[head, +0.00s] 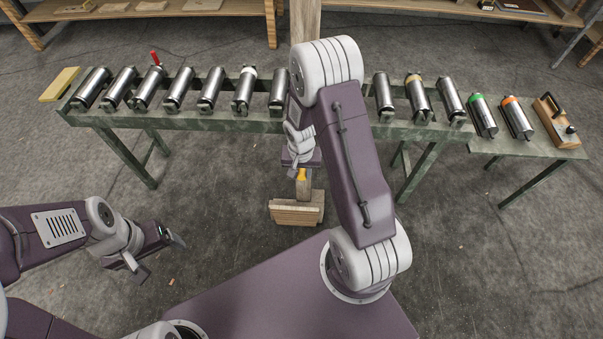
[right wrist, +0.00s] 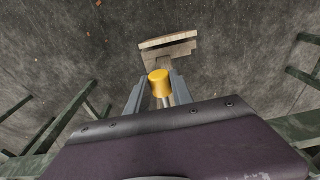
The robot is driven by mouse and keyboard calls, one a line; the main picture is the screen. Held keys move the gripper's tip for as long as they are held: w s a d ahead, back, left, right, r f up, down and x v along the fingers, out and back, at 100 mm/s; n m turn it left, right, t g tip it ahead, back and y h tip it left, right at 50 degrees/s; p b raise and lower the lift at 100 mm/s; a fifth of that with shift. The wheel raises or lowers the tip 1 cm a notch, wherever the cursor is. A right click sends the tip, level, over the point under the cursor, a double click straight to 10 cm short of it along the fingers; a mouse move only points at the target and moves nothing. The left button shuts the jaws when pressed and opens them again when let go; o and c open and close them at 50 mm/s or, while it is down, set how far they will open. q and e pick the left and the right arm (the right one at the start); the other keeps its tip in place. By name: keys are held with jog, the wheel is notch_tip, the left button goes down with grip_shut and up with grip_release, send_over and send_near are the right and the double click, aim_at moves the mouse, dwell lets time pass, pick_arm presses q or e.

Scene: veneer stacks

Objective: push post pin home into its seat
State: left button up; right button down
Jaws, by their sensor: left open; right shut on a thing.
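A pin with a yellow cap (right wrist: 159,82) is between the fingers of my right gripper (right wrist: 158,92) in the right wrist view. A little of its yellow shows below my right wrist in the head view (head: 301,174). The gripper is shut on it, beside a wooden post. The post's upper part (head: 304,18) shows behind my right arm, and its stepped wooden foot (head: 297,208) stands on the floor. The pin's lower end and its seat are hidden, so I cannot tell how deep it sits. My left gripper (head: 160,258) is open and empty at the lower left.
A red peg (head: 154,57) stands up by one roller. A yellow board (head: 60,84) lies at the left end and a wooden block with a handle (head: 555,120) at the right end. The floor in front is mostly clear.

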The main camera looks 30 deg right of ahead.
jog(key=shift+w+d+p, duration=0.5)
jog(key=shift+w+p, duration=0.1)
jog(key=shift+w, duration=0.2)
jog(key=shift+w+d+p, duration=0.5)
jog(key=shift+w+p, duration=0.1)
jog(key=shift+w, duration=0.2)
jog(key=shift+w+d+p, duration=0.4)
jog(key=shift+w+d, duration=0.25)
jog(key=shift+w, duration=0.35)
jog(key=shift+w+d, duration=0.3)
jog(key=shift+w, duration=0.25)
jog(key=shift+w, duration=0.1)
jog(key=c, duration=1)
grip_release()
jog(key=shift+w+r, duration=0.1)
jog(key=shift+c, duration=0.2)
jog(key=shift+r, duration=0.1)
notch_tip(320, 180, up, 9)
jog(key=s+p, duration=0.1)
jog(key=p, duration=0.1)
jog(key=shift+s+a+f+p, duration=0.15)
jog(key=shift+a+f+p, duration=0.05)
jog(key=shift+a+p, duration=0.1)
